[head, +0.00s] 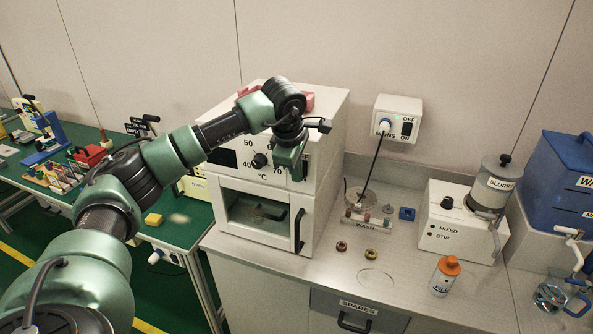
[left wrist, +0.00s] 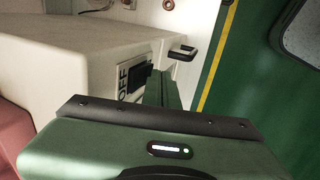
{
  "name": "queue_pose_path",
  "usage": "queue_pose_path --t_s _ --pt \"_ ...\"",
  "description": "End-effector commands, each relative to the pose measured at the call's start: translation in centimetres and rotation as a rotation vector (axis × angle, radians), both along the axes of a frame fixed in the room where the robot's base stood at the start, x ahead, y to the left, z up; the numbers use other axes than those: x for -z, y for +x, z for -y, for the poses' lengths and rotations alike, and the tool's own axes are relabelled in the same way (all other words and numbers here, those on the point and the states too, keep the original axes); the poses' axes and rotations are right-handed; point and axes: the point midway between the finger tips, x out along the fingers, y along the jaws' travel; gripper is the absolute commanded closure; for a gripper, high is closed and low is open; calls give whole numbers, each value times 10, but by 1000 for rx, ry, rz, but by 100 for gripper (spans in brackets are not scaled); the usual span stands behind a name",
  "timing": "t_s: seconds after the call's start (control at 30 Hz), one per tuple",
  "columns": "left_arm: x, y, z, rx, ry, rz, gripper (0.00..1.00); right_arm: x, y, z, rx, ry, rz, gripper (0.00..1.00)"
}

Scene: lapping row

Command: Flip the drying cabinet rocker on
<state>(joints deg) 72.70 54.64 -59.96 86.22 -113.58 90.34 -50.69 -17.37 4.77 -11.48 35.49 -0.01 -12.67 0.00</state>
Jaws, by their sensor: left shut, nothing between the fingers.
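The white drying cabinet (head: 325,160) stands on the bench in the middle of the head view, with a temperature dial (head: 260,160) and a glass door below. My left gripper (head: 297,168) is shut and empty in front of the upper right of its front panel, hiding most of the rocker area there. In the left wrist view, the black rocker (left wrist: 141,79) shows beside an "OFF" label (left wrist: 124,78), with the shut fingers (left wrist: 164,88) right next to it. I cannot tell whether they touch, or which way the rocker is tipped. My right gripper is not in view.
The cabinet door has a black handle (head: 299,230), also in the left wrist view (left wrist: 182,51). A wall mains box (head: 398,106) has its own OFF/ON switch. A wash dish (head: 361,195), a bottle (head: 445,276) and a slurry mixer (head: 465,220) stand to the right.

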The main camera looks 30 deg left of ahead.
Motion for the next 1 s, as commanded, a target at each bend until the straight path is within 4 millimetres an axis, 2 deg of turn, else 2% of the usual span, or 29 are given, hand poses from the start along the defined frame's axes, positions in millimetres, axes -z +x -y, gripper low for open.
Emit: queue_pose_path --t_s 0.17,0.33,1.0 --pt "1 0 0 0 1 5 100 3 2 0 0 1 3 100" --pt "7 4 -1 0 12 51 100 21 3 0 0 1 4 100" --pt "-15 5 -1 -1 12 53 100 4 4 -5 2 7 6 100"
